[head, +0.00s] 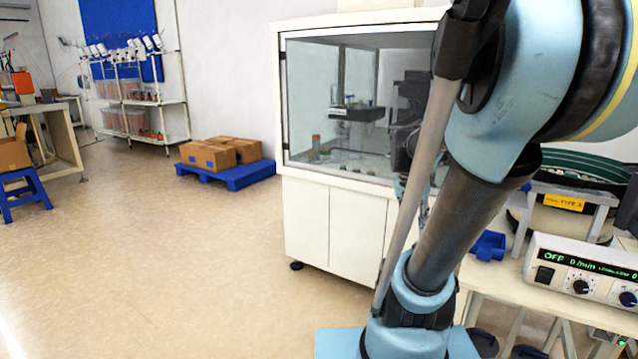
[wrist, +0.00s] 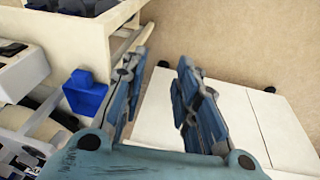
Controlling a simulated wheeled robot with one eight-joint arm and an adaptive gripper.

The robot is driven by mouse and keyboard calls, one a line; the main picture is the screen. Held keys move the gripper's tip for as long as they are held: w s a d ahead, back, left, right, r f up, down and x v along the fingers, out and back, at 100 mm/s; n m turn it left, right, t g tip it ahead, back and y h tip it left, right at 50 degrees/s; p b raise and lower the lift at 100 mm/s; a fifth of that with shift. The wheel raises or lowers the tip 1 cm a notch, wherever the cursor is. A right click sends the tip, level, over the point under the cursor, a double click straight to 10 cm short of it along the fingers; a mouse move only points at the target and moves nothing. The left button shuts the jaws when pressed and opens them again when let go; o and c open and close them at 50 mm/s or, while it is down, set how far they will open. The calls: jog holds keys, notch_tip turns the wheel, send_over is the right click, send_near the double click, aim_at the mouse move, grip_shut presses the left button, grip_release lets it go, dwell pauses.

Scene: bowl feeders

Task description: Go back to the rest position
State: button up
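My gripper (wrist: 157,72) shows in the wrist view with its two blue fingers spread apart. Nothing is between the fingers, and they point over the floor (wrist: 230,40) beside the white cabinet. In the head view my light-blue and dark arm fills the right side and mostly hides the gripper. No object is held.
A glass-fronted white cabinet (head: 307,215) stands behind my arm. A blue pallet (head: 236,180) with cartons stands farther back.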

jog(key=s+a+f+n+t+y, duration=0.1)
jog(key=s+a+f+n+y, duration=0.1)
jog(key=s+a+f+n, duration=0.4)
jog(key=s+a+n, duration=0.1)
jog(key=s+a, duration=0.1)
jog(key=s, duration=0.1)
jog(key=shift+s+a+f, duration=0.15)
jog(key=shift+s+f, duration=0.05)
jog(key=shift+f, duration=0.15)
